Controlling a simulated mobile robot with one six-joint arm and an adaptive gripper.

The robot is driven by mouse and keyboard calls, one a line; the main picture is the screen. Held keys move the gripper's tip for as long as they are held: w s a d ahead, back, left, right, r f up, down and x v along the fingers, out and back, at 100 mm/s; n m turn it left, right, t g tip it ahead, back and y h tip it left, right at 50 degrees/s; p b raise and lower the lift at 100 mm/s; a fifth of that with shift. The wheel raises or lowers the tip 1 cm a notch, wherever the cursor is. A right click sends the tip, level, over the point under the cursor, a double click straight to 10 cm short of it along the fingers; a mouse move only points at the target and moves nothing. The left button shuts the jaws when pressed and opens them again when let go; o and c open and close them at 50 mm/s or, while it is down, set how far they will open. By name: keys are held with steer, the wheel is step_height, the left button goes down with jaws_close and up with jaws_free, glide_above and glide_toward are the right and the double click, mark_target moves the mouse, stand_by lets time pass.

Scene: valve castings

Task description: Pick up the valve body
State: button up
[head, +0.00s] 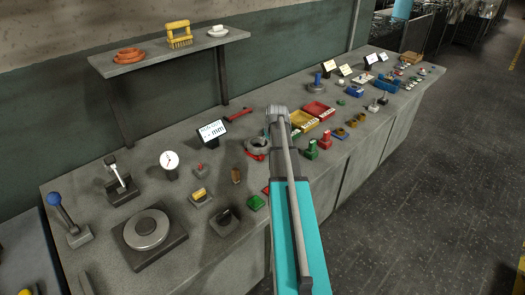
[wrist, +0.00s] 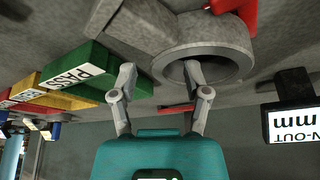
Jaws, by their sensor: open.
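The valve body appears to be the grey casting with a round, open flange (wrist: 242,42) and a blocky part (wrist: 140,28) in the wrist view. In the head view a grey ring-shaped part (head: 256,141) lies on the bench beside my arm, partly hidden by it. My gripper (wrist: 160,70) is open. In the wrist view its right finger overlaps the flange opening, and its left finger is by the blocky part and a green bin. The near-left rim of the flange shows between the fingers; contact cannot be told. The head view does not show the fingers clearly.
A green bin marked PASS (wrist: 92,74) stands close on the left in the wrist view, with a yellow bin (wrist: 55,92) beyond. A display (wrist: 292,118) is on the right. A red part (wrist: 232,12) touches or overlaps the flange's top. A wall shelf (head: 165,52) hangs above.

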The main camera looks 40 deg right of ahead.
steer(key=shift+b+x, duration=0.85)
steer(key=shift+x, duration=0.4)
steer(key=shift+c, duration=0.2)
jaws_close()
